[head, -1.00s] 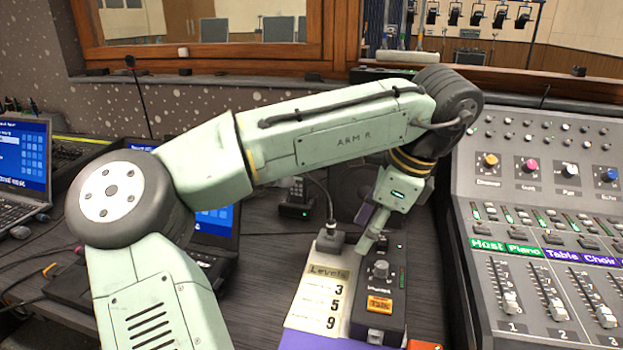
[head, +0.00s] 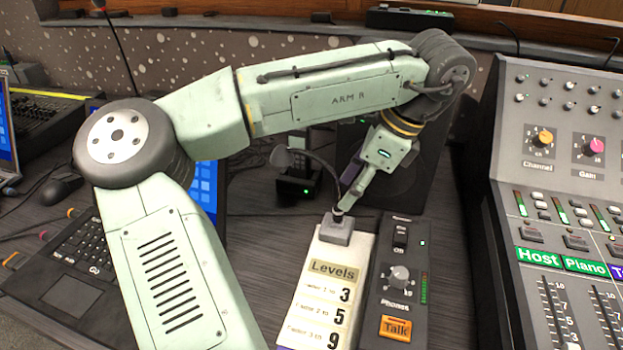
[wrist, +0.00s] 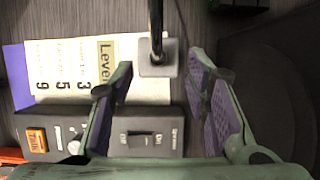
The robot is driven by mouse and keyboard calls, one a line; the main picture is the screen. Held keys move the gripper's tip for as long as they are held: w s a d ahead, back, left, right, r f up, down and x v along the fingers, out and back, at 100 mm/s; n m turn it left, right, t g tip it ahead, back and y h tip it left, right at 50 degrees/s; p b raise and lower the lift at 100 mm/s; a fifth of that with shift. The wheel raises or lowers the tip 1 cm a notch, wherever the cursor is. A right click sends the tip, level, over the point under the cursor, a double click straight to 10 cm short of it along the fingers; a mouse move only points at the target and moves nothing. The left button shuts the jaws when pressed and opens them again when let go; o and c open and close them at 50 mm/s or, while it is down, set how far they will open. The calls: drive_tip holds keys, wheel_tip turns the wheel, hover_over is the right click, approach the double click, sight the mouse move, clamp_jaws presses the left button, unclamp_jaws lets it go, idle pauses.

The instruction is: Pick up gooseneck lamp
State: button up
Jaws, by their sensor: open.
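The gooseneck lamp has a square grey base (head: 337,229) on the top end of the "Levels" card (head: 331,267). Its thin dark neck arcs up and left to a small shade (head: 283,156). My gripper (head: 342,206) points down at the lamp's lower neck, just above the base, and partly covers it. In the wrist view, my open gripper (wrist: 163,72) has one finger on each side of the lamp base (wrist: 157,64). The neck rises between and a little beyond the fingertips. No contact is visible. The shade is outside the wrist view.
A dark talk box (head: 404,275) with knob and orange button stands right of the card. A mixing console (head: 510,215) fills the right side. A speaker (head: 405,185) and handset (head: 297,186) stand behind. A laptop (head: 85,240) lies left, partly behind my arm.

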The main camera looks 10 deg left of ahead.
drive_tip(key=shift+a+x, duration=0.2)
drive_tip(key=shift+x, duration=2.45)
drive_tip(key=shift+s+r, duration=0.1)
drive_tip(key=shift+c, duration=0.5)
clamp_jaws()
